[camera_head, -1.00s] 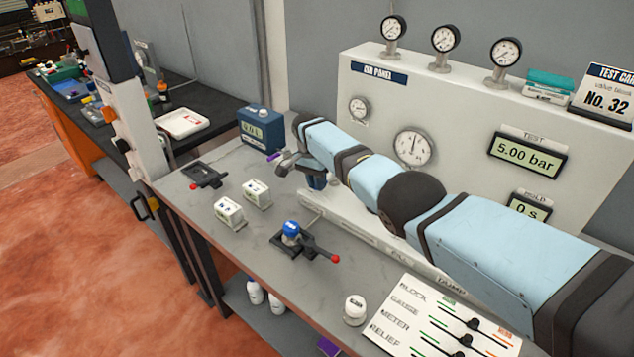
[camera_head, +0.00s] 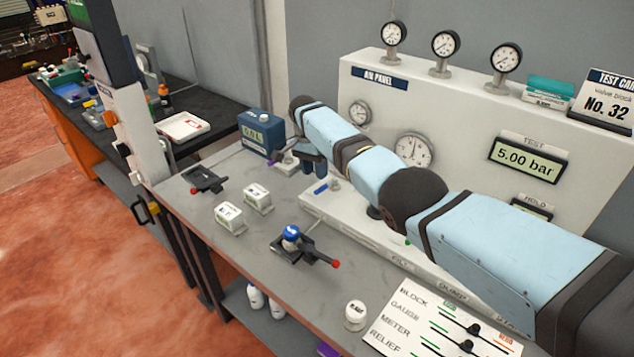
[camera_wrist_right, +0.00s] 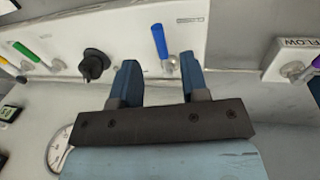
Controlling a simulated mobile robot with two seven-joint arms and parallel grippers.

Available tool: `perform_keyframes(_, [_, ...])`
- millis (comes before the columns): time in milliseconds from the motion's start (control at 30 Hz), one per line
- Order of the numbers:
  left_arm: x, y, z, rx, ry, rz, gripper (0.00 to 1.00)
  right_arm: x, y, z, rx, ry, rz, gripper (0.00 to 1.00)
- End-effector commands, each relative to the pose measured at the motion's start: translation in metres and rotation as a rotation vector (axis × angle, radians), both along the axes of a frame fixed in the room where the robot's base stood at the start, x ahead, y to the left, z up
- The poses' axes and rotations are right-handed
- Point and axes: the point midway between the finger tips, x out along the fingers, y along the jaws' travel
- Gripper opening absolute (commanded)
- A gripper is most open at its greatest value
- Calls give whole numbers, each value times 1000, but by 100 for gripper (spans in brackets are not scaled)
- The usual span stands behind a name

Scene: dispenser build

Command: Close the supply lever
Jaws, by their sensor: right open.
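A blue lever (camera_head: 321,188) sits on the white ledge at the foot of the air panel. In the right wrist view, the blue lever (camera_wrist_right: 160,42) stands up from a silver pivot, its label too small to read. My right gripper (camera_head: 311,163) is open and empty, behind and left of the blue lever in the head view. In the right wrist view, the gripper (camera_wrist_right: 158,72) has its fingers apart, with the blue lever seen beyond the gap, and no contact shows. My left gripper is not in view.
A green lever (camera_wrist_right: 25,52) and a black knob (camera_wrist_right: 93,65) share the ledge. A FLOW box (camera_wrist_right: 290,60) with a purple lever (camera_wrist_right: 316,62) stands to the right.

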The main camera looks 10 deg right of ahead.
Motion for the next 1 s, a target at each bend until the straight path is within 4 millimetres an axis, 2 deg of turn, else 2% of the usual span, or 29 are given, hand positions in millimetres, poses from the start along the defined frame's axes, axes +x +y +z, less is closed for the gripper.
perform_keyframes(33, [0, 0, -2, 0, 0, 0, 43, 3, 2, 13, 2, -5, 0, 41])
perform_keyframes(200, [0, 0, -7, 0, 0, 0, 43, 9, 6, 48, -1, -4, 0, 41])
perform_keyframes(400, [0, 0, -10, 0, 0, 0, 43, 12, 9, 74, 0, -2, 0, 41])
perform_keyframes(567, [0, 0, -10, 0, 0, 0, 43, 13, 10, 81, 0, 0, 0, 41])
perform_keyframes(1000, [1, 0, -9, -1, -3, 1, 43, 13, 10, 81, 0, 0, 0, 41])
